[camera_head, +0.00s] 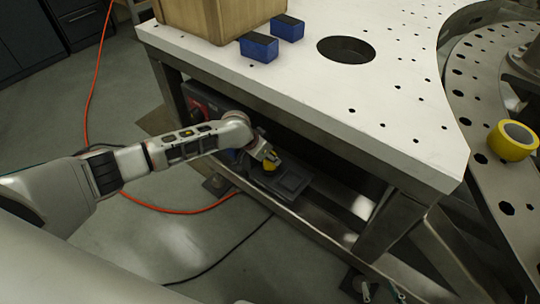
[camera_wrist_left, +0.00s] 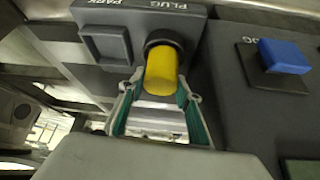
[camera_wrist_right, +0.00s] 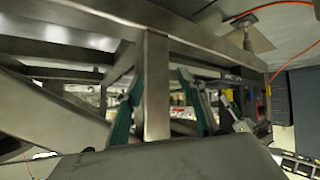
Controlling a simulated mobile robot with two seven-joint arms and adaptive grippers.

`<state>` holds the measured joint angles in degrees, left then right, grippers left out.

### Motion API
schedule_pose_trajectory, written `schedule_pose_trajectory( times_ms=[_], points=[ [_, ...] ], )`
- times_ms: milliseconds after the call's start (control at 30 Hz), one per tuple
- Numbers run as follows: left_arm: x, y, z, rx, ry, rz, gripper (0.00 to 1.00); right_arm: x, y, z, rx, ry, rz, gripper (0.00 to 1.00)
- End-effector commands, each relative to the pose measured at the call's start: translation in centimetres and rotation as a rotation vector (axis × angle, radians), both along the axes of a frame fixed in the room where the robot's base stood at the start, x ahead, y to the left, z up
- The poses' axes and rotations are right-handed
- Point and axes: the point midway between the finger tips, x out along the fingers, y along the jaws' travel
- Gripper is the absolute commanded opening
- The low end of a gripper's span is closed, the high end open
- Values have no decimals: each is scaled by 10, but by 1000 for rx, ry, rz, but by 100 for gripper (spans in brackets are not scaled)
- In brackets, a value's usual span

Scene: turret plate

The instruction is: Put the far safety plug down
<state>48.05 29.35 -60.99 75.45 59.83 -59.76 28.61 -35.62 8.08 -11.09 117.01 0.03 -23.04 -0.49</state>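The yellow safety plug (camera_wrist_left: 162,72) stands in a dark round ring on a grey panel marked PLUG and PARK in the left wrist view. An empty square frame (camera_wrist_left: 107,45) lies beside it under the word PARK. My left gripper (camera_wrist_left: 162,88) is open, with one finger on each side of the plug. In the head view the plug (camera_head: 270,166) shows below the table edge, partly covered by my left gripper (camera_head: 266,158). My right gripper (camera_head: 382,291) is at the bottom edge, open and empty; its spread fingers also show in the right wrist view (camera_wrist_right: 160,85).
The white turret plate (camera_head: 400,110) overhangs the panel. Two blue blocks (camera_head: 259,47) and a box (camera_head: 215,15) stand on it. A yellow ring-shaped part (camera_head: 512,141) sits at the right. A metal post (camera_wrist_right: 156,85) stands before my right gripper. An orange cable (camera_head: 180,211) crosses the floor.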

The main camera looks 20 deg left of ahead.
Motion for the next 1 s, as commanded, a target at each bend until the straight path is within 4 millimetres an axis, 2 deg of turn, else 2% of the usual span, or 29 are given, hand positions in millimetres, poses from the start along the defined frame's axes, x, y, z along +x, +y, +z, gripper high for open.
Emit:
schedule_pose_trajectory(
  times_ms=[300,433,700,1000],
  points=[
    [0,0,0,-1,2,0,40,0,0,0,2,0,-1,40],
    [-1,0,6,-1,-1,1,40,1,0,3,2,-4,-1,40],
    [-19,12,52,0,-7,1,40,9,3,29,22,-27,-5,40],
    [-45,25,96,-1,-2,0,40,-7,12,28,44,11,-2,40]
  ],
)
